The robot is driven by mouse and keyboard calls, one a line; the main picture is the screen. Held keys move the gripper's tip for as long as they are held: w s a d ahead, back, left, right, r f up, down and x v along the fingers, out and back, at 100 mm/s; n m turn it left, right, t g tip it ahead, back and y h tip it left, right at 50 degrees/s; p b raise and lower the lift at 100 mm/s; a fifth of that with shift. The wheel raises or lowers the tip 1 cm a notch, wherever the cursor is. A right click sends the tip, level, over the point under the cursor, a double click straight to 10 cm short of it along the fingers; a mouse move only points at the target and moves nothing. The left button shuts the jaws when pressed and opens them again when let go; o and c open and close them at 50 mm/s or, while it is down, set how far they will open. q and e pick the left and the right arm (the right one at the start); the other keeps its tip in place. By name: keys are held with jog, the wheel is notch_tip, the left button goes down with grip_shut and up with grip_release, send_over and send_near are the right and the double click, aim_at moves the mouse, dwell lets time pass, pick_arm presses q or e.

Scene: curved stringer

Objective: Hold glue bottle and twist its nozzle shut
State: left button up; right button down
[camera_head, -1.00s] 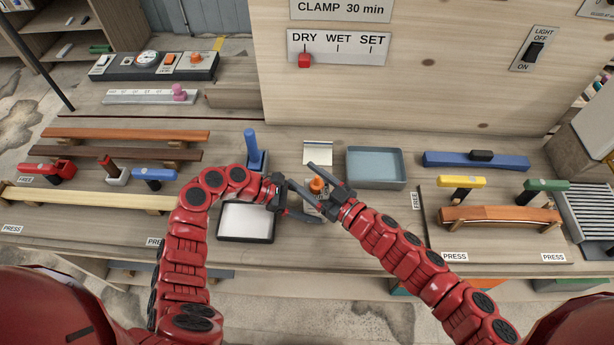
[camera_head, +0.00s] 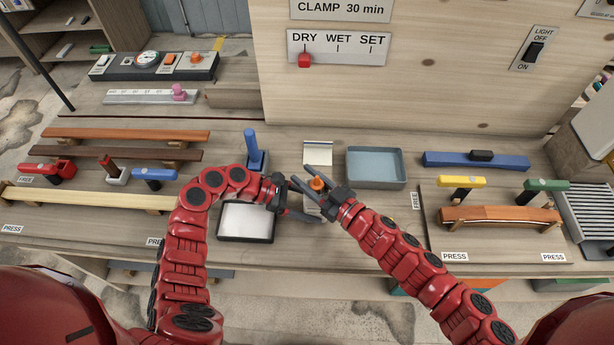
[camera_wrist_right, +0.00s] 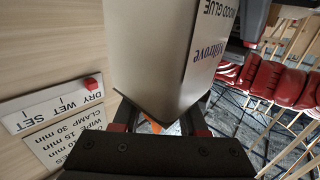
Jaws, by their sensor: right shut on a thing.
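The glue bottle (camera_wrist_right: 165,55) is pale with dark lettering and fills the top middle of the right wrist view. Its orange nozzle (camera_head: 317,184) shows in the head view between my grippers, and a bit of orange shows between the right fingers in the wrist view. My right gripper (camera_head: 316,182) comes in from the right and is shut at the nozzle end. My left gripper (camera_head: 308,204) reaches in from the left, its fingers beside the bottle body. The grippers partly hide the body in the head view, and whether the left fingers press on it is unclear.
A white pad in a dark tray (camera_head: 221,231) lies just in front of the left gripper. A blue-grey tray (camera_head: 404,174), a small pale card (camera_head: 318,152) and a blue-handled tool (camera_head: 252,148) stand behind. A clamped curved wooden piece (camera_head: 490,214) is at right.

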jog(key=shift+m+t+h, duration=0.4)
jog(key=shift+t, duration=0.1)
pick_arm(q)
jog(key=shift+d, duration=0.1)
pick_arm(e)
jog(key=shift+w+d+m+t+h, duration=0.1)
jog(key=shift+d+m+t+h, duration=0.05)
jog(key=shift+m+t+h, duration=0.75)
jog(key=shift+w+d+r+m+t+h, duration=0.15)
jog(key=shift+m+t+h, duration=0.35)
jog(key=shift+h, duration=0.3)
jog(key=shift+w+d+f+m+t+h, duration=0.15)
jog(key=shift+m+t+h, duration=0.15)
jog(key=shift+m+h, duration=0.4)
jog(key=shift+w+d+m+t+h, duration=0.1)
jog(key=shift+d+m+t+h, duration=0.15)
jog(key=shift+m+h, duration=0.45)
jog(key=shift+d+m+t+h, duration=0.15)
jog(key=shift+m+t+h, duration=0.2)
jog(key=shift+h, duration=1.05)
jog(key=shift+c, duration=2.2)
grip_release()
